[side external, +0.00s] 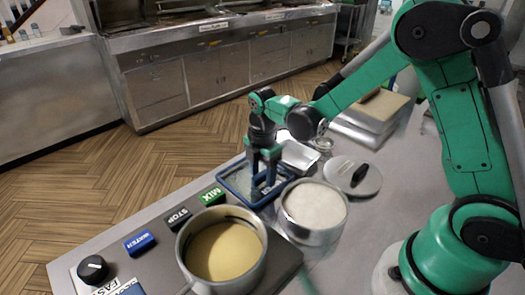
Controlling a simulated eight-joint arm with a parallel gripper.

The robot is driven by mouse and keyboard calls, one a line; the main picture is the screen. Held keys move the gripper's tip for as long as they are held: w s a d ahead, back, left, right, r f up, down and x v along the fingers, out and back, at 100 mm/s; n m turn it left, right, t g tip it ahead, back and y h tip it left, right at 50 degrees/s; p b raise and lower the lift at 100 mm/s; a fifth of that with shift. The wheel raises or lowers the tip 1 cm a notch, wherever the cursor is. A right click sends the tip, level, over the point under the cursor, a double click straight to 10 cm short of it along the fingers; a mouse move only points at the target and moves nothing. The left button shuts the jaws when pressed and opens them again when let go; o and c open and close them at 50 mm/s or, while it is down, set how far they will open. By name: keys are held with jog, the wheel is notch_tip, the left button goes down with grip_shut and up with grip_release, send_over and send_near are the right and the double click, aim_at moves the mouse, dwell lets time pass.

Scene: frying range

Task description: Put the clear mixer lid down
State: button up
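A round, pale grey, see-through-looking lid (338,167) with a black handle lies flat on the grey worktop, right of the metal container. It looks like the clear mixer lid. My gripper (264,183) is to the left of the lid and apart from it, pointing down over a blue-rimmed tray (231,175). Its two fingers look spread, with a gap between them and nothing clearly held. Whether the fingertips touch the tray is too small to tell. A mixing pot (223,250) with yellowish batter stands at the front.
A metal container of white powder (314,204) stands between the pot and the lid. A control panel has a black knob (93,268), a blue WATER button (139,242), STOP (178,218) and a green MIX button (212,195). Metal trays (299,155) sit behind. Worktop right of the lid is clear.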

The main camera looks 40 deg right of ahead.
aim_at(263, 173)
jog(key=shift+r, duration=0.1)
notch_tip(263, 173, up, 12)
jog(key=s+m+t, duration=0.7)
jog(key=s+m, duration=0.2)
jog(key=m, duration=0.9)
